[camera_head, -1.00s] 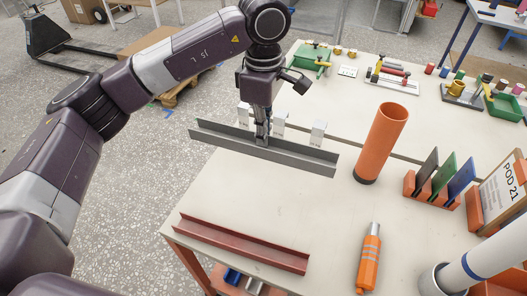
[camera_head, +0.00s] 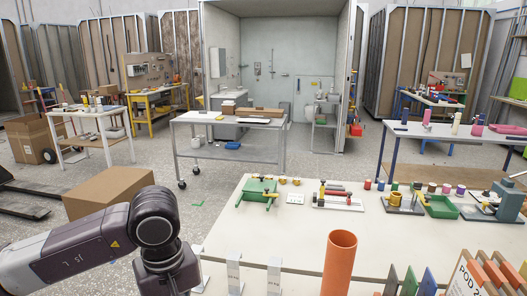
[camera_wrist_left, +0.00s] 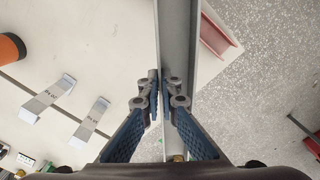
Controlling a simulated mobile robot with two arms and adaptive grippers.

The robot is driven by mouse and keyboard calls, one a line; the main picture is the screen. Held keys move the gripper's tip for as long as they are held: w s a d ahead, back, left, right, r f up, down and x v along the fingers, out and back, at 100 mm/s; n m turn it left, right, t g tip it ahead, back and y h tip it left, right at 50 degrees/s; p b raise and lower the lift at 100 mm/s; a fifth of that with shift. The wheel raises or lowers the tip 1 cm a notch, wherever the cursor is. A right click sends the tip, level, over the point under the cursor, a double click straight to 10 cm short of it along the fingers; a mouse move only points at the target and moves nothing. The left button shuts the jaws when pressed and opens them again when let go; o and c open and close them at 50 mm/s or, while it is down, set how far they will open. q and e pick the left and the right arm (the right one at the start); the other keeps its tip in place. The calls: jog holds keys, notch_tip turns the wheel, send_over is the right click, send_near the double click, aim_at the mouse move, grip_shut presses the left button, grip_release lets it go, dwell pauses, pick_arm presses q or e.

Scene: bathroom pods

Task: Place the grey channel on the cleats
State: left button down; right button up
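The grey channel (camera_wrist_left: 178,40) runs down the wrist view. My left gripper (camera_wrist_left: 162,92) is shut on one of its walls, with a finger on each side. The channel is below the head view now. The cleats are pale upright brackets on the bench; two show at the bottom of the head view, a left one (camera_head: 233,272) and a right one (camera_head: 274,275). Two also show left of the channel in the wrist view, one farther left (camera_wrist_left: 45,98) and one nearer (camera_wrist_left: 91,122), apart from the channel. My right gripper is out of view.
An orange tube (camera_head: 340,265) stands on the cream bench (camera_head: 290,220), right of the cleats. Upright panels (camera_head: 408,282) are farther right. A red channel (camera_wrist_left: 216,34) lies beside the grey one in the wrist view.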

pick_arm(q)
jog(key=s+a+f+m, duration=0.2)
jog(key=s+a+m, duration=0.1)
jog(key=s+m, duration=0.3)
jog(key=shift+s+f+m, duration=0.3)
jog(key=shift+s+f, duration=0.1)
jog(key=shift+s, duration=0.5)
jog(key=shift+w+a, duration=0.1)
jog(key=shift+a, duration=0.05)
